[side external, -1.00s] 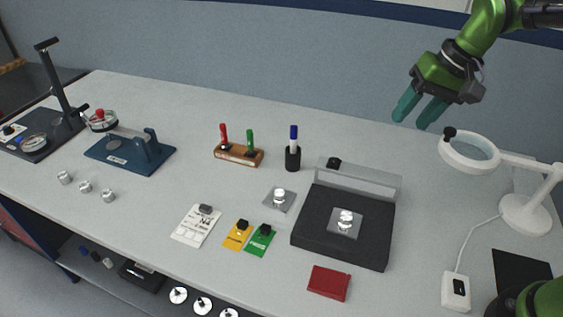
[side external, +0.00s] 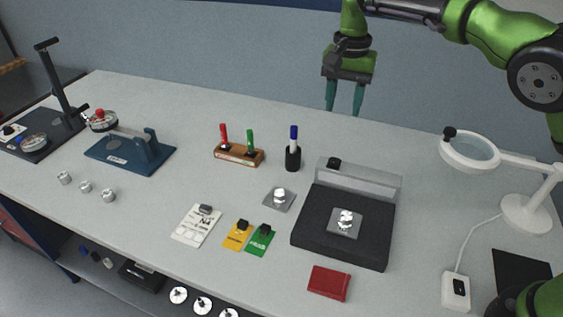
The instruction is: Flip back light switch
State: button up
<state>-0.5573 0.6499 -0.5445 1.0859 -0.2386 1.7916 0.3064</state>
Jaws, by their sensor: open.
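A small white switch box (side external: 456,291) with a dark rocker lies at the front right of the bench. A cord runs from it up to a white magnifier lamp (side external: 470,153), whose round head stands on an arm and a round base at the right. The rocker is too small to tell which way it is set. My gripper (side external: 345,97) is open and empty, fingers pointing down, above the back of the bench. It is left of the lamp and well apart from the switch box.
A black fixture with a clear guard (side external: 345,225) stands between my gripper and the bench front. A pen holder (side external: 293,158), a marker rack (side external: 239,155) and a red box (side external: 329,283) are nearby. A black pad (side external: 522,273) lies right of the switch box.

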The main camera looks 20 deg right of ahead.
aim_at(336, 158)
notch_tip(336, 158, down, 13)
jog(key=shift+f, duration=0.1)
jog(key=shift+c, duration=0.5)
grip_shut()
